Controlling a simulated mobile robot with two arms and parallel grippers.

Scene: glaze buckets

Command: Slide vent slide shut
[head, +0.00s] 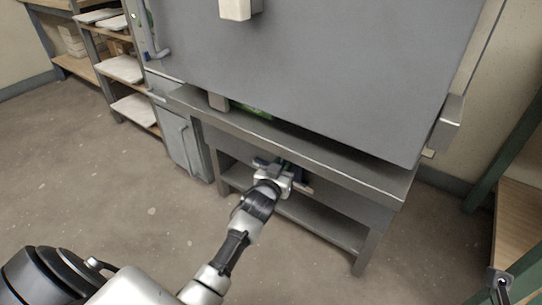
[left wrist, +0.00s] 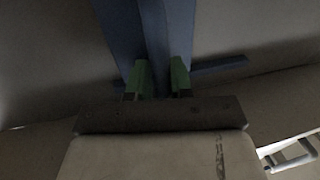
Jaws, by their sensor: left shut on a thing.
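My left gripper (head: 284,170) reaches in below the front edge of the grey metal stand. In the left wrist view its two green-tipped fingers (left wrist: 161,80) are closed on a blue upright piece (left wrist: 154,40), which I take to be the vent slide's tab. A thin blue bar (left wrist: 218,67) runs sideways behind the fingers. In the head view a small blue part (head: 261,163) shows just left of the gripper, and the rest is hidden by the gripper and stand. I cannot tell how far the slide is open.
A large grey box (head: 310,70) sits on the metal stand (head: 330,165); the stand's lower shelf (head: 320,222) lies under my gripper. A grey cabinet (head: 182,138) stands left, with shelves of pale slabs (head: 120,68) beyond. A green-framed bench (head: 505,165) is at right. Floor in front is clear.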

